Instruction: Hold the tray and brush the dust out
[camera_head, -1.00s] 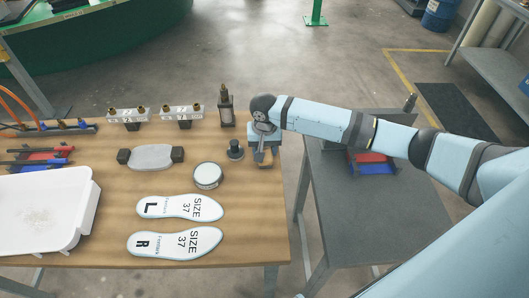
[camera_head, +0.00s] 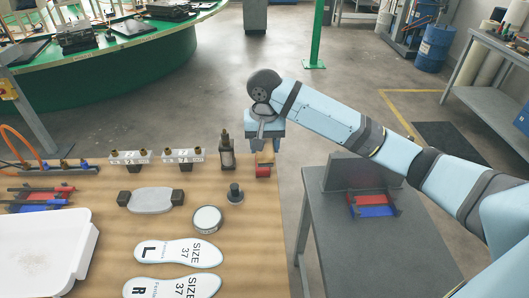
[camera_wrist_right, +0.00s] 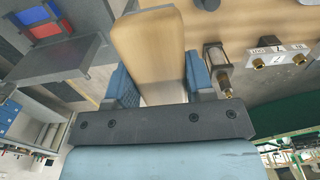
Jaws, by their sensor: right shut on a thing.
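The white tray (camera_head: 84,238) lies on the left of the wooden table, cut off by the frame edge; a faint dusty patch shows on its floor. My right gripper (camera_head: 264,147) is over the table's far right part, beside the dark bottle-like fixture. It is shut on a wooden-handled tool, apparently the brush (camera_head: 264,158), with a red part at its lower end. In the right wrist view the broad wooden handle (camera_wrist_right: 150,48) sits between the two blue fingers; the bristles are not visible there. My left gripper is not in view.
Two insoles (camera_head: 178,253), a round tin (camera_head: 207,219), a dark knob (camera_head: 235,194) and a grey pad (camera_head: 151,200) lie between the brush and the tray. A bottle-like fixture (camera_head: 226,151) stands close left of the gripper. A grey side table (camera_head: 370,245) is at right.

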